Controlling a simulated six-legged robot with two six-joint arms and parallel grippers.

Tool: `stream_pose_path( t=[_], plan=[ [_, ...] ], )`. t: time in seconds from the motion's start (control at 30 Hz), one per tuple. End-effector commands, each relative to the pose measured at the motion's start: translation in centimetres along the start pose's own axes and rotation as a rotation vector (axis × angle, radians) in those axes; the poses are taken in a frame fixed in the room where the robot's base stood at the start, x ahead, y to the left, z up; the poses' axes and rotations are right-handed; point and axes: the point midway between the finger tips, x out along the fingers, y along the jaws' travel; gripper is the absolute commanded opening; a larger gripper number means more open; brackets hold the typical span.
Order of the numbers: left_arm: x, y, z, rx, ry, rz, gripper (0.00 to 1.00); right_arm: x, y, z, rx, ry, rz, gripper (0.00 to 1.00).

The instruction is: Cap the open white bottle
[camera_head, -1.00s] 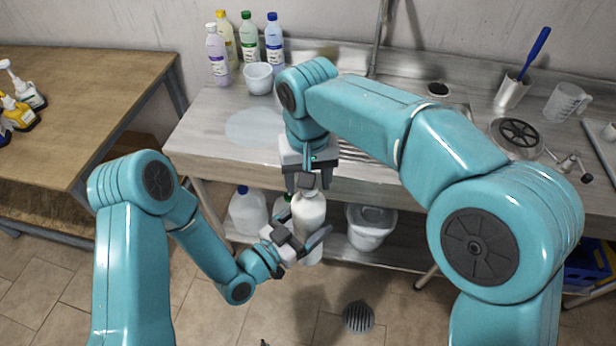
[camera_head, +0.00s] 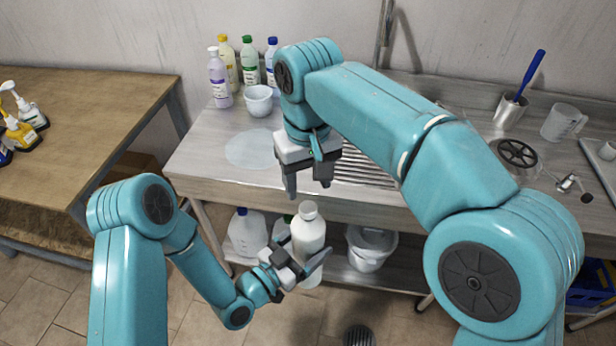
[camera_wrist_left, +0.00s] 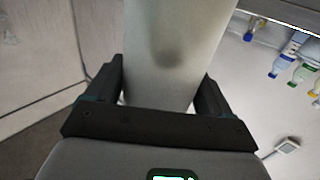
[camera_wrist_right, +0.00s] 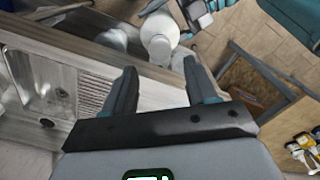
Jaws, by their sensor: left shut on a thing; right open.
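The white bottle (camera_head: 309,236) stands upright in my left gripper (camera_head: 303,268), in front of the bench edge. A white cap (camera_head: 308,210) sits on its neck; how tightly it is seated I cannot tell. In the left wrist view the bottle (camera_wrist_left: 175,50) fills the space between the two fingers of my left gripper (camera_wrist_left: 160,92). My right gripper (camera_head: 307,186) is open and empty, pointing down just above the cap and apart from it. In the right wrist view the cap (camera_wrist_right: 159,48) shows beyond the open fingers of my right gripper (camera_wrist_right: 164,82).
Several coloured bottles (camera_head: 220,80) and a small white tub (camera_head: 258,100) stand at the back of the metal bench (camera_head: 205,150). A translucent jug (camera_head: 246,232) and a white bucket (camera_head: 370,248) are on the lower shelf. A wooden table (camera_head: 90,105) stands left.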

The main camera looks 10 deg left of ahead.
Motion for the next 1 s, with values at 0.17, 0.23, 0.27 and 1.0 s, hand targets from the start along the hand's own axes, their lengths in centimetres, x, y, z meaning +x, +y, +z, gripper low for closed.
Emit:
stream_pose_path(
  t=[0.17,0.23,0.27,1.0],
  plan=[
    [0.0,0.0,-0.2,0.002,0.005,0.000,0.00,-1.4,0.0,0.0,-0.172,0.000,-0.001,0.57],
    [0.0,0.0,-0.2,0.002,0.005,0.000,0.00,-1.6,0.0,0.0,-0.195,-0.001,-0.001,0.57],
    [0.0,0.0,-0.2,0.002,0.005,0.000,0.00,-1.6,0.0,0.1,-0.199,-0.002,-0.001,0.57],
    [0.0,0.0,-0.2,0.002,0.005,0.000,0.00,4.9,0.1,0.1,-0.195,-0.004,-0.001,0.57]
  ],
)
